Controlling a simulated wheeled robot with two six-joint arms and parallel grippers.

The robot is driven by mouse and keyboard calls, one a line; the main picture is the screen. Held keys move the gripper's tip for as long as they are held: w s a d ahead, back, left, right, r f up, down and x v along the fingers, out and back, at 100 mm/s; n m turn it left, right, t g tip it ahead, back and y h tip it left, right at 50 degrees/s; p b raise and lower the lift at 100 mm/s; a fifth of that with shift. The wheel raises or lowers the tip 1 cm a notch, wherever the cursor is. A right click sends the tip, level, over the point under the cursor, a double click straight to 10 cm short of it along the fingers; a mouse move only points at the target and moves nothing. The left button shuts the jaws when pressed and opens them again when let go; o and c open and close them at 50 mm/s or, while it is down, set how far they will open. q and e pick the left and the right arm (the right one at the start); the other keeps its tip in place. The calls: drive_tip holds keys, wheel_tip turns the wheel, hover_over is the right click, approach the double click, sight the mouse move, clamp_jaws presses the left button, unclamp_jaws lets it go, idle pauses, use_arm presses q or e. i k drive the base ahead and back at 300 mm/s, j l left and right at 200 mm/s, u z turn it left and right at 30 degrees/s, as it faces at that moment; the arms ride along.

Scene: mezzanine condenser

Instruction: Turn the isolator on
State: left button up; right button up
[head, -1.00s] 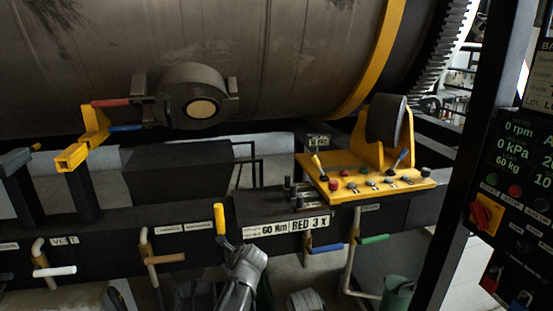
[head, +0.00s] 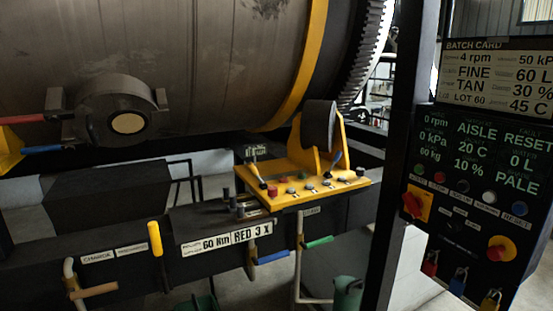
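The isolator (head: 413,204) is a red rotary knob on a yellow plate, at the left side of the dark control panel (head: 470,217) on the right of the head view. The knob looks tilted on its plate, and I cannot read any on or off marking. The panel's green display reads 0 rpm and 0 kPa. Neither of my grippers is in the head view, so nothing of mine is seen touching the knob.
A dark upright post (head: 398,150) stands just left of the panel. A red button on a yellow plate (head: 501,248) and several coloured padlocks (head: 457,281) are lower on the panel. A yellow control desk (head: 300,184) and the large drum (head: 200,60) lie left.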

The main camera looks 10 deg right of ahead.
sight(414, 205)
drive_tip(key=z, duration=1.85)
